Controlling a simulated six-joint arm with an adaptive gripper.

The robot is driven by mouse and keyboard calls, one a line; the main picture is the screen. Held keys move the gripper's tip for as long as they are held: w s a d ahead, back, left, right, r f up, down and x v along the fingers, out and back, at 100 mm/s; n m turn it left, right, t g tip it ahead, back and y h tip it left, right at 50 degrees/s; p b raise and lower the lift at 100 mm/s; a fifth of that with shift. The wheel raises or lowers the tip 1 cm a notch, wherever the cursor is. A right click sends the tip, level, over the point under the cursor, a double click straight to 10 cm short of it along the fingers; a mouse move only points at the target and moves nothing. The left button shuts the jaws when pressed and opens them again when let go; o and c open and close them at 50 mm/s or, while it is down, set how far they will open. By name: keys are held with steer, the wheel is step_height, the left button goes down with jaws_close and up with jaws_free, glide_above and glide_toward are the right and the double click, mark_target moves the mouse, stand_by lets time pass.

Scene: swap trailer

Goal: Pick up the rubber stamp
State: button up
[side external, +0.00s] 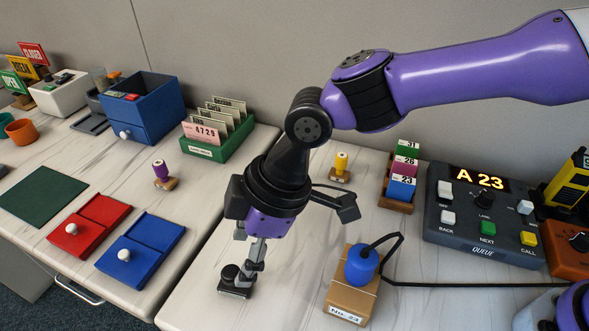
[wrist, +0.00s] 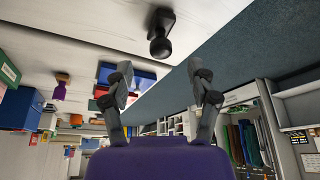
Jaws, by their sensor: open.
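A dark stamp with a round black knob on a flat base (side external: 233,278) stands upright on the light counter near its front edge. In the wrist view the black stamp (wrist: 160,35) shows beyond my fingertips, centred between them. My gripper (side external: 246,268) points down right beside the stamp in the side view; whether a finger touches it, I cannot tell. In the wrist view my gripper (wrist: 159,72) has its two fingers spread wide with nothing between them. A purple-handled stamp (side external: 162,174) and a yellow-handled one (side external: 341,165) stand on wooden bases farther back.
A cardboard box (side external: 343,298) with a blue bulb and black cable stands right of my gripper. A queue console (side external: 482,215) is at the right. Red (side external: 90,228) and blue trays (side external: 141,252) lie at the left. A green card box (side external: 218,142) stands behind. Bare counter surrounds the black stamp.

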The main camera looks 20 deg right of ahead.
mark_target(232, 271)
steer(key=x, duration=0.6)
steer(key=shift+a, duration=0.3)
steer(key=shift+r, duration=0.1)
jaws_close()
